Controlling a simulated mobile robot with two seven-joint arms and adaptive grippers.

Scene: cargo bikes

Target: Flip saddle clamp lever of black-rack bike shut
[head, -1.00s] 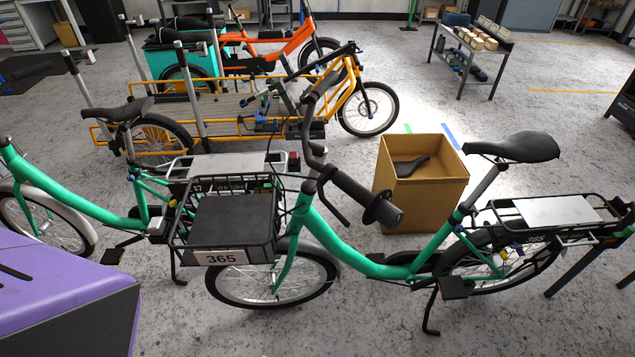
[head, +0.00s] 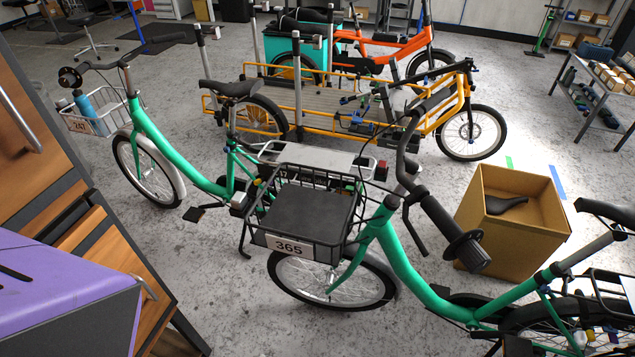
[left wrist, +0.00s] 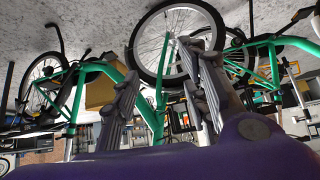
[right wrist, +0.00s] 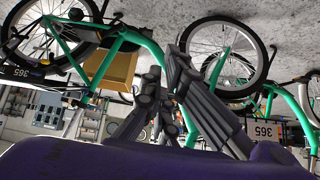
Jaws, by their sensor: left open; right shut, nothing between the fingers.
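The near green bike (head: 410,270) carries a front basket with plate 365. Its black saddle (head: 607,213) and black rear rack (head: 600,283) are cut by the right edge of the head view. The saddle clamp (head: 545,275) shows small at the seat tube top; its lever position is too small to tell. A second green bike (head: 160,150) stands behind, with black saddle (head: 233,89) and a light plate on its rear rack (head: 315,157). My left gripper (left wrist: 163,65) is open and empty. My right gripper (right wrist: 163,68) is shut and empty. Neither gripper shows in the head view.
A wooden cabinet (head: 75,200) stands close at the left. A cardboard box (head: 510,225) holding a loose saddle stands behind the near bike. A yellow cargo bike (head: 350,105), an orange bike (head: 390,60) and a work table (head: 600,85) stand farther back.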

